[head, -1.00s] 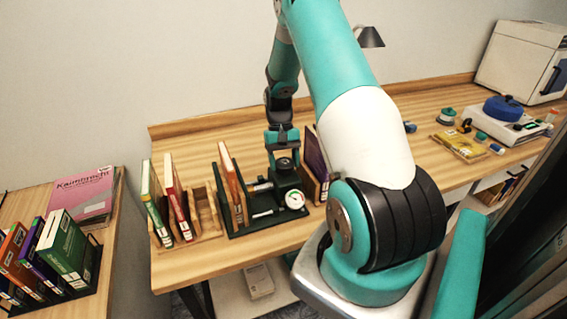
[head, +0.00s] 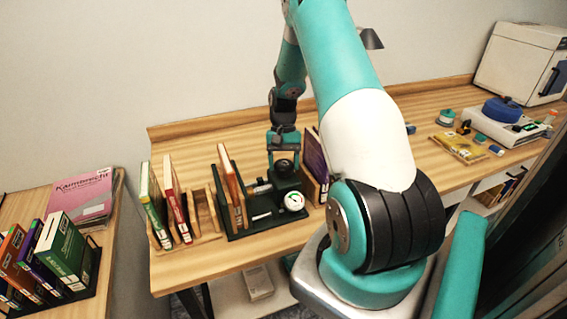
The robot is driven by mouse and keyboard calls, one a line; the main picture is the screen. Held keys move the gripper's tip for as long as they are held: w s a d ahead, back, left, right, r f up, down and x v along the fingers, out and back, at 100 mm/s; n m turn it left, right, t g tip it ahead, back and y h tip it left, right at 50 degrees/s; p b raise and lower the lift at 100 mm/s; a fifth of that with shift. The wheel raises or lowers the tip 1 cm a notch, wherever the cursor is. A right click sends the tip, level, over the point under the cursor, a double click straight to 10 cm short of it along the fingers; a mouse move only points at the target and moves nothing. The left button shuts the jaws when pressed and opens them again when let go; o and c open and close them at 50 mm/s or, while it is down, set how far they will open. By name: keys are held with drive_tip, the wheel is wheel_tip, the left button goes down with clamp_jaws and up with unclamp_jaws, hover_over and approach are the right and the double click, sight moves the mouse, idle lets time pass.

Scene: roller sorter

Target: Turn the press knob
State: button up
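The press (head: 262,214) is a dark green and black device on the wooden table, with a book upright in it, a black body and a round white dial gauge (head: 294,201) at its front. The black press knob (head: 284,168) sits on top of the black body. My gripper (head: 284,156) points down with its teal fingers at the knob, one on either side of it. At this size I cannot tell whether the fingers touch the knob or stand just clear of it.
A wooden rack (head: 206,226) with books stands left of the press, and a purple book (head: 316,160) stands close on its right. A white device with a blue lid (head: 503,109) and small items lie far right. The table behind the press is clear.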

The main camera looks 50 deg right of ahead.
drive_tip(key=o, duration=0.3)
drive_tip(key=shift+r, duration=0.1)
drive_tip(key=b+v, duration=0.2)
drive_tip(key=v, duration=1.5)
drive_tip(key=shift+d, duration=0.15)
drive_tip(key=s+a+r+n+t, duration=0.1)
drive_tip(key=a+r+n, duration=0.15)
drive_tip(key=a, duration=0.75)
drive_tip(key=a+r+n, duration=0.2)
drive_tip(key=a+n, duration=0.2)
drive_tip(key=a, duration=0.5)
drive_tip(key=s+a+r+n+t, duration=0.1)
drive_tip(key=a+r+n, duration=0.15)
drive_tip(key=a, duration=0.75)
drive_tip(key=s+a+n, duration=0.2)
drive_tip(key=s+a, duration=0.3)
drive_tip(key=s, duration=0.1)
drive_tip(key=s+a+f+n, duration=0.1)
drive_tip(key=s+a+n, duration=0.2)
drive_tip(key=s+a, duration=0.2)
drive_tip(key=s+a+n, duration=0.3)
drive_tip(key=s+a, duration=0.2)
drive_tip(key=s, duration=0.1)
drive_tip(key=shift+s+f+t+y+b, duration=0.3)
drive_tip(key=shift+t+y+b, duration=0.1)
